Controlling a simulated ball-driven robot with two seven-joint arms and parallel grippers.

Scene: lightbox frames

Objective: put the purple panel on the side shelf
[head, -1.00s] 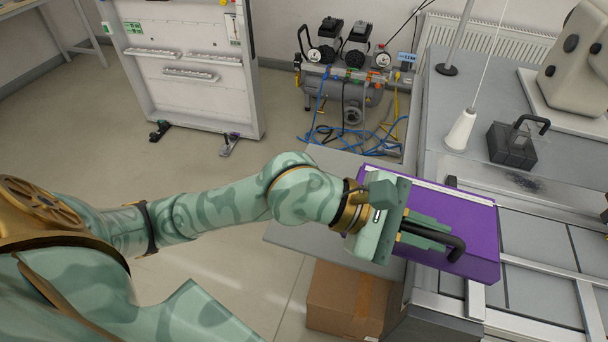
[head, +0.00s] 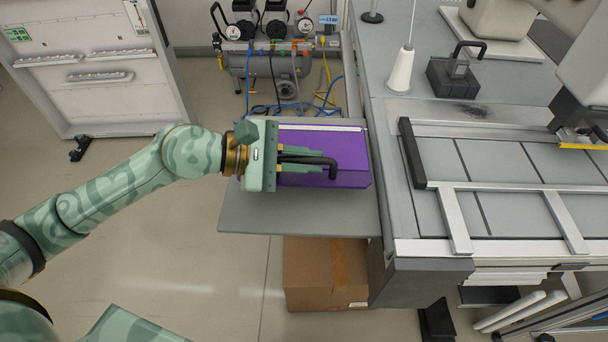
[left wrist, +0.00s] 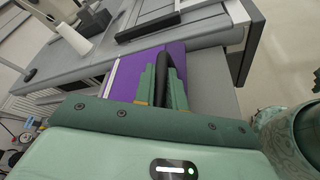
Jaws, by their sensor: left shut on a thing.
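The purple panel (head: 350,146) is a flat purple piece with a pale strip along its far edge and a black handle (head: 325,162). My left gripper (head: 318,164) is shut on the handle, and in the left wrist view its green fingers (left wrist: 162,88) stand on both sides of the handle. The panel (left wrist: 124,82) is over the grey side shelf (head: 300,217), beside the worktable. I cannot tell whether it rests on the shelf or is slightly above it. My gripper and wrist hide its left end. My right gripper is not in view.
The worktable (head: 400,190) borders the shelf on the right, with a metal frame (head: 455,215) and a white thread cone (head: 400,70). A cardboard box (head: 312,275) sits below the shelf. A compressor (head: 265,62) stands behind. The shelf's near strip is bare.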

